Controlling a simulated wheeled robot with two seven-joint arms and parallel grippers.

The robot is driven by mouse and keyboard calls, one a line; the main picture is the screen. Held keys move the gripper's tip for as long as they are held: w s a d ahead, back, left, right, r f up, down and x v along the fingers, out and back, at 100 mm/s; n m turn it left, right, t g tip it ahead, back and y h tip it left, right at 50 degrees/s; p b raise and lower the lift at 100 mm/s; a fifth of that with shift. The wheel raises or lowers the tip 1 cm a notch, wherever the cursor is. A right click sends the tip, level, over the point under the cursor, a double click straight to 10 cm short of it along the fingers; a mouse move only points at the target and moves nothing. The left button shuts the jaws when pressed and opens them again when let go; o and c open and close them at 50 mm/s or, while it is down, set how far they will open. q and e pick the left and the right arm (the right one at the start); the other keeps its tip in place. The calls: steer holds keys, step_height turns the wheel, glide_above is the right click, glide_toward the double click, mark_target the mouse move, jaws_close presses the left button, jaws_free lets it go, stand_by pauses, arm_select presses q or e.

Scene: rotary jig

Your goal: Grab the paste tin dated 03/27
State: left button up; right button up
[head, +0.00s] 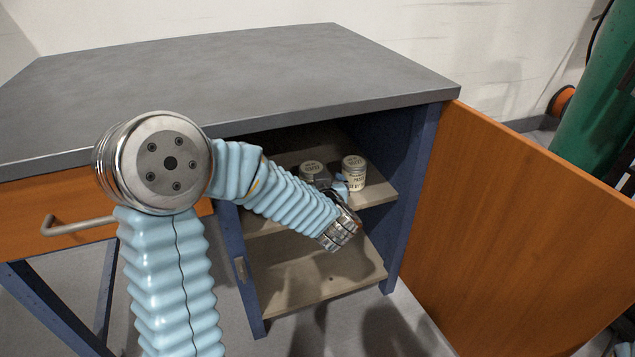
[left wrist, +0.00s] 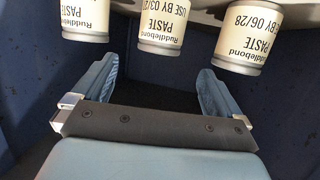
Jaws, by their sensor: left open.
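Three cream paste tins with grey metal rims stand in a row in the left wrist view. The middle tin (left wrist: 162,22) reads "USE BY 03/2", its last digit unclear. The right tin (left wrist: 238,40) reads 06/28. The left tin (left wrist: 85,18) has its date out of frame. In the head view, two tins (head: 354,174) (head: 313,171) show on the upper cabinet shelf; the third is hidden. My left gripper (left wrist: 156,70) is open and empty, its fingers spread wide below the middle tin in the picture. It also shows by the tins in the head view (head: 341,186), partly hidden by its wrist.
The upper shelf (head: 383,194) sits inside a blue cabinet under a grey worktop (head: 230,80). A lower shelf (head: 300,291) looks empty. An orange door (head: 530,235) stands open at right; an orange drawer (head: 25,215) with a handle is at left. Cabinet sides bound the arm.

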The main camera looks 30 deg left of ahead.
mark_target(312, 167)
arm_select(q)
steer(key=x, duration=0.4)
steer(key=shift+a+f, duration=0.1)
steer(key=shift+f, duration=0.05)
steer(key=b+x, duration=0.1)
steer(key=x, duration=0.3)
steer(key=shift+w+f+b, duration=0.15)
steer(key=shift+b, duration=0.15)
steer(key=shift+w+a, duration=0.4)
steer(key=shift+w, duration=0.05)
steer(key=c, duration=1.3)
